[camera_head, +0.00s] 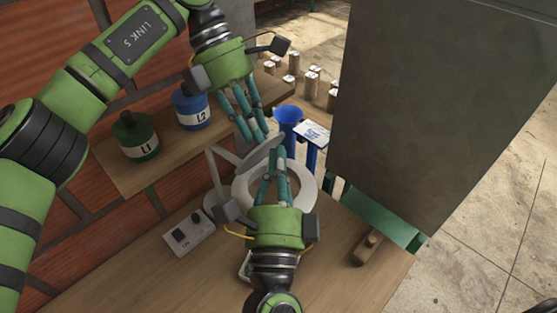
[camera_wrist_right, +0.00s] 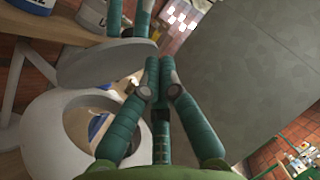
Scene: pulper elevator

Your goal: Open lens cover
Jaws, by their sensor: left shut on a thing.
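The lens cover (camera_head: 262,154) is a grey disc, tilted up over the white ring of the magnifier lamp (camera_head: 241,192). In the right wrist view the cover (camera_wrist_right: 100,64) stands raised at one side of the ring (camera_wrist_right: 38,140), leaving the lens opening visible. My left gripper (camera_head: 256,136) comes from above and is shut on the cover's upper edge; its fingers also show in the right wrist view (camera_wrist_right: 128,18). My right gripper (camera_head: 275,152) is over the ring, beside the cover. Its fingers (camera_wrist_right: 160,66) come together with nothing visible between them.
A green pot L1 (camera_head: 135,136) and blue pot L2 (camera_head: 190,108) stand on the wooden shelf (camera_head: 118,178). A blue funnel (camera_head: 289,116) is behind the lamp. A large grey panel (camera_head: 430,110) blocks the right side. A switch box (camera_head: 188,238) sits on the bench.

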